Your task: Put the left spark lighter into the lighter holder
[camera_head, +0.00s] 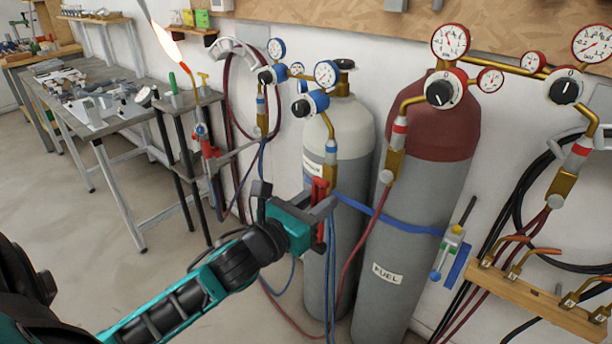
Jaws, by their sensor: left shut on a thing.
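My left gripper (322,208) reaches in front of the pale-topped cylinder and is shut on an upright red piece (319,190), which looks like the left spark lighter. The jaws hide much of it. My right gripper is not in view.
The fuel cylinder (405,270) and the pale-topped cylinder (345,145) stand against the wall, with gauges and hoses around them. A torch flame (168,45) burns at upper left. A wooden rack (535,300) with copper tips is at lower right.

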